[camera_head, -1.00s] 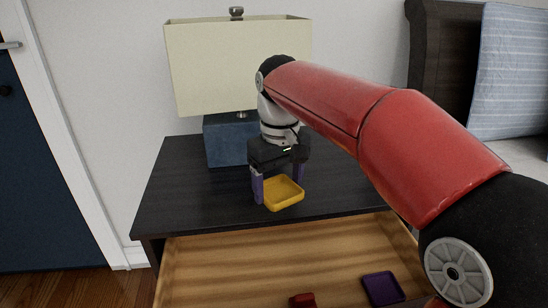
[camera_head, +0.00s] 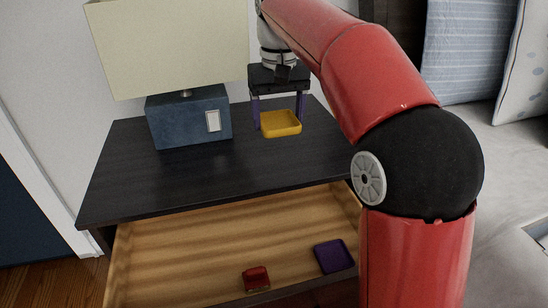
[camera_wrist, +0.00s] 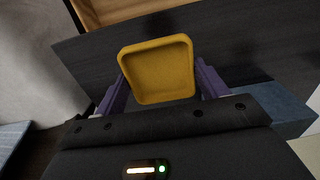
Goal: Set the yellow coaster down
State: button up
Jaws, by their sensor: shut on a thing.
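The yellow coaster (camera_head: 281,124) is a shallow square tray with a raised rim. My gripper (camera_head: 279,117) is shut on it, with one purple finger at each side. The coaster is held over the black nightstand top (camera_head: 210,172), toward its right side. In the wrist view the coaster (camera_wrist: 158,72) sits between the two fingers (camera_wrist: 160,88), its hollow side facing the camera. The gap between coaster and top is hard to judge.
A lamp with a blue base (camera_head: 190,118) and cream shade (camera_head: 165,45) stands at the back left of the nightstand. The open wooden drawer (camera_head: 200,245) below holds a purple tray (camera_head: 334,257) and a red object (camera_head: 256,278). The top's front left is clear.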

aim_at(278, 171)
notch_tip(278, 171, down, 12)
jog(key=shift+r+b, duration=0.15)
jog(key=shift+b, duration=0.8)
jog(key=o, duration=1)
